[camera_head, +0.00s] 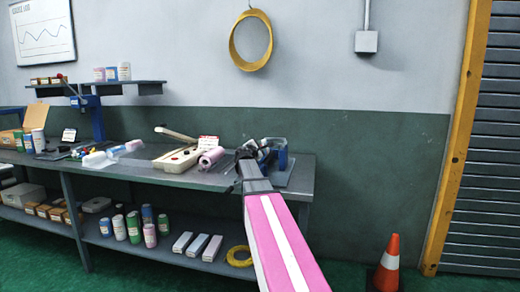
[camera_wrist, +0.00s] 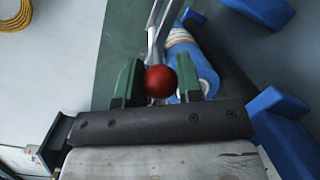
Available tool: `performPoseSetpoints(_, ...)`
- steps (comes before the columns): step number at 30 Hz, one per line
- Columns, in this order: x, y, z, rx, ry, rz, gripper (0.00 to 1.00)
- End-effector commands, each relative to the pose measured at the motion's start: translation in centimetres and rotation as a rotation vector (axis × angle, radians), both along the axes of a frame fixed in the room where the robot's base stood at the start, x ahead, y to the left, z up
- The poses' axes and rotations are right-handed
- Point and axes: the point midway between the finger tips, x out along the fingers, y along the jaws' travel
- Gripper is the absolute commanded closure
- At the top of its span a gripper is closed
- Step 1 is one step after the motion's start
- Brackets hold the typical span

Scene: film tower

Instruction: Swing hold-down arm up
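The hold-down arm (camera_wrist: 154,35) shows in the wrist view as a thin metal rod ending in a red ball knob (camera_wrist: 160,82). My gripper (camera_wrist: 160,80) has its two green fingers on either side of this knob, with almost no gap, and looks shut on it. A blue roll (camera_wrist: 194,60) with a pale label lies just behind the rod, to its right. In the head view my gripper (camera_head: 248,160) is at the right end of the workbench, by a dark and blue device (camera_head: 279,149). My gripper and arm partly hide the device, and the knob cannot be made out there.
The workbench (camera_head: 130,170) carries a cream machine (camera_head: 178,155), a pink roll (camera_head: 211,158) and several small items to the left. Blue parts (camera_wrist: 285,125) stand close to the right of my gripper. An orange cone (camera_head: 388,265) stands on the floor at right.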

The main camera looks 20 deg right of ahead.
Motion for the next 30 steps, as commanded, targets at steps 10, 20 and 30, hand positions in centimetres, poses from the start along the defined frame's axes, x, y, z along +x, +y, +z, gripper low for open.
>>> performPoseSetpoints(10, -0.1, -0.1, 0.5, 0.040, -0.027, -0.001, 1.00)
performPoseSetpoints(20, -0.5, -0.7, 2.8, 0.225, -0.154, -0.001, 1.00)
performPoseSetpoints(30, -1.5, -2.1, 5.5, 0.493, -0.334, -0.002, 1.00)
